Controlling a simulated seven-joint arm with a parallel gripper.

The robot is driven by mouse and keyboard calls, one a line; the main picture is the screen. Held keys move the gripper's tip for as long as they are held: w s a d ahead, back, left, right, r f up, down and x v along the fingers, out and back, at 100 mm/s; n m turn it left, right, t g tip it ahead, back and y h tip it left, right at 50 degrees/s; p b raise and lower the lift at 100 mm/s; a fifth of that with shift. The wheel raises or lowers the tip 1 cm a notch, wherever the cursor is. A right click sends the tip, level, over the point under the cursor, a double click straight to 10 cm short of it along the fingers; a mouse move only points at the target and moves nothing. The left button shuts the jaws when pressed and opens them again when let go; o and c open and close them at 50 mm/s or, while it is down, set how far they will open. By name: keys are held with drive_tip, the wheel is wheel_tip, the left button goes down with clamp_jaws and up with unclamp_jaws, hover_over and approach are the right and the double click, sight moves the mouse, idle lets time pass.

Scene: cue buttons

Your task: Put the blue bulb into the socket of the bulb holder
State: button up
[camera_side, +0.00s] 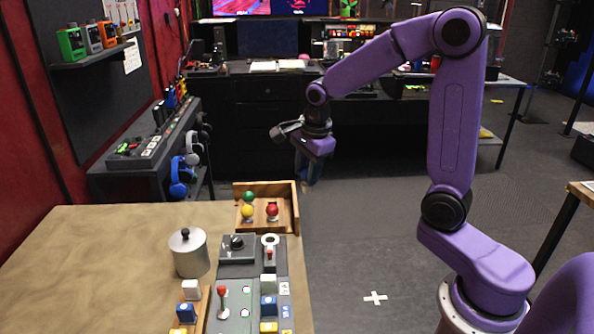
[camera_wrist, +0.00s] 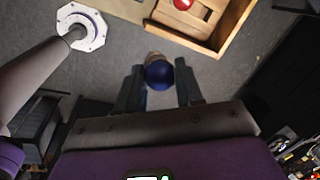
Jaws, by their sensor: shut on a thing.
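My gripper (camera_wrist: 158,88) is shut on the blue bulb (camera_wrist: 159,75), whose round blue head and pale end show between the fingers in the wrist view. In the side view my gripper (camera_side: 309,173) hangs in the air beyond the table's far right corner, over the floor, and the bulb there is hard to make out. A pale ring (camera_side: 270,240) stands on the grey panel on the table, left of and nearer than my gripper. It may be the socket of the bulb holder, but I cannot tell for sure.
A wooden tray (camera_side: 295,214) at the table's far edge holds green, yellow and red bulbs. A metal pot (camera_side: 189,254), a lever, knob and coloured buttons stand nearer. A pale octagonal plate (camera_wrist: 97,32) shows in the wrist view. Bare table (camera_side: 90,265) is at left.

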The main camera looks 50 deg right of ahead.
drive_tip(key=shift+s+r, duration=0.2)
drive_tip(key=shift+s, duration=0.2)
drive_tip(key=shift+w+a+f, duration=0.5)
drive_tip(key=shift+a+f, duration=0.9)
drive_tip(key=shift+a, duration=0.4)
drive_tip(key=shift+w+a+f, duration=0.55)
drive_tip(key=shift+a+f, duration=0.85)
drive_tip(key=shift+a, duration=0.45)
drive_tip(key=shift+w+a+f, duration=0.5)
drive_tip(key=shift+a+f, duration=0.9)
drive_tip(key=shift+a, duration=0.4)
drive_tip(key=shift+f, duration=1.6)
